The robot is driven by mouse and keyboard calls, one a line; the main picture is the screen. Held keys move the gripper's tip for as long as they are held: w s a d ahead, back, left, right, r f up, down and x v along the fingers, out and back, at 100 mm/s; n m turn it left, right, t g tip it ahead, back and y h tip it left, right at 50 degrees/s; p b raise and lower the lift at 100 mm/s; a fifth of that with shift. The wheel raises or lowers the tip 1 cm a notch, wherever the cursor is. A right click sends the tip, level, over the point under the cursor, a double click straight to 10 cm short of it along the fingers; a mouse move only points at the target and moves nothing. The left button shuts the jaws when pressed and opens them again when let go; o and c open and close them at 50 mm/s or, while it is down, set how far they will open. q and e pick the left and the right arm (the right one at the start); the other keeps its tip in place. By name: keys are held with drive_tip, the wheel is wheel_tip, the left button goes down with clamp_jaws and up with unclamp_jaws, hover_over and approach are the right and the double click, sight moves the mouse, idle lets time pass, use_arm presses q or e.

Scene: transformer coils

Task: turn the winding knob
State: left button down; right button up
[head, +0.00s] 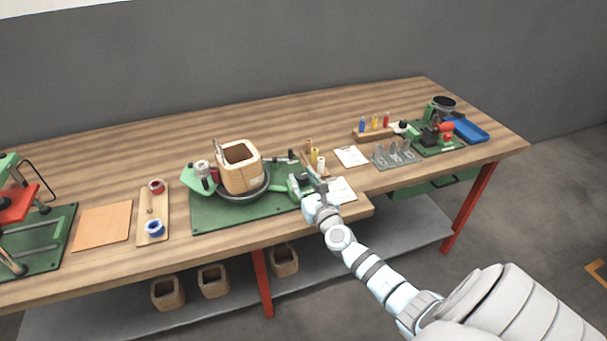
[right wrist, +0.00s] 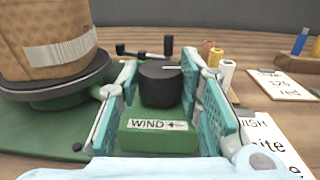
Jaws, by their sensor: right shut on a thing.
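The winding knob (right wrist: 160,88) is a black cylinder with a pale line on its top. It sits on a green box (right wrist: 158,137) labelled WIND with an arrow pointing left. My right gripper (right wrist: 161,68) has one teal finger on each side of the knob and is shut on it. In the head view my right gripper (head: 315,190) is at the right end of the green winder base (head: 225,222) and hides the knob. A tan square coil former (head: 240,172) stands on the dark round turntable (head: 246,194), left of the knob. My left gripper is not in view.
A crank handle (right wrist: 145,50) is behind the knob. Several spools (head: 315,157) and white cards (head: 351,156) lie to the right. A tray with red and blue spools (head: 152,208) and an orange board (head: 103,226) lie left. The wooden table's back is clear.

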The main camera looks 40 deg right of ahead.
drive_tip(key=shift+a+r+m+g+h+p, duration=0.1)
drive_tip(key=shift+m+g+h+p, duration=0.15)
drive_tip(key=shift+m+h+p, duration=0.3)
drive_tip(key=shift+a+r+m+g+h+p, duration=0.1)
drive_tip(key=shift+m+g+h+p, duration=0.2)
drive_tip(key=shift+h, duration=0.35)
drive_tip(key=shift+w+f+m+g+h, duration=0.1)
drive_tip(key=shift+m+g+h, duration=0.15)
drive_tip(key=shift+m+h, duration=0.35)
drive_tip(key=shift+a+f+m+g+h, duration=0.15)
drive_tip(key=shift+m+g+h, duration=0.6)
drive_tip(key=shift+h, duration=0.35)
drive_tip(key=m+g+h+b, duration=0.2)
drive_tip(key=shift+w+a+f+g+h, duration=0.15)
drive_tip(key=shift+g+h, duration=0.1)
drive_tip(key=shift+h, duration=0.15)
use_arm(q)
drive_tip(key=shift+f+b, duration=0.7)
drive_tip(key=shift+b, duration=0.25)
use_arm(e)
drive_tip(key=shift+m+g+h, duration=0.9)
drive_tip(key=shift+m+g, duration=0.2)
drive_tip(key=shift+g, duration=0.2)
drive_tip(key=shift+r, duration=0.2)
